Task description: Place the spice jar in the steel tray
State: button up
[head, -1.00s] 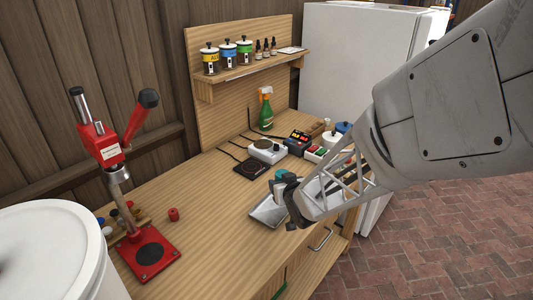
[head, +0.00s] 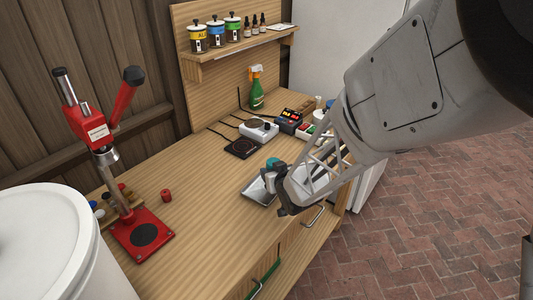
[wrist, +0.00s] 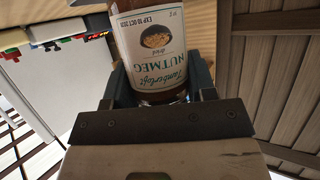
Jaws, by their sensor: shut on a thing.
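The spice jar (wrist: 151,45) has a white label reading nutmeg and fills the top middle of the wrist view. My gripper (wrist: 158,88) is shut on it. In the head view my gripper (head: 271,181) is over the steel tray (head: 254,196), with a small teal part, probably of the jar, showing at its top. The tray is a shallow grey pan on the wooden counter, partly hidden behind my gripper and arm. I cannot tell whether the jar touches the tray.
A hot plate (head: 258,131), a black scale (head: 241,146) and a green spray bottle (head: 257,95) stand behind the tray. A red lever press (head: 143,236) and a small red piece (head: 166,195) are at left. The counter between press and tray is clear.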

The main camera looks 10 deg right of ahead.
jog(key=shift+f, duration=0.4)
jog(key=o, duration=1)
jog(key=shift+c, duration=0.2)
jog(key=shift+r, duration=0.2)
jog(key=shift+r, duration=0.5)
jog(key=v, duration=1.2)
jog(key=shift+f, duration=0.15)
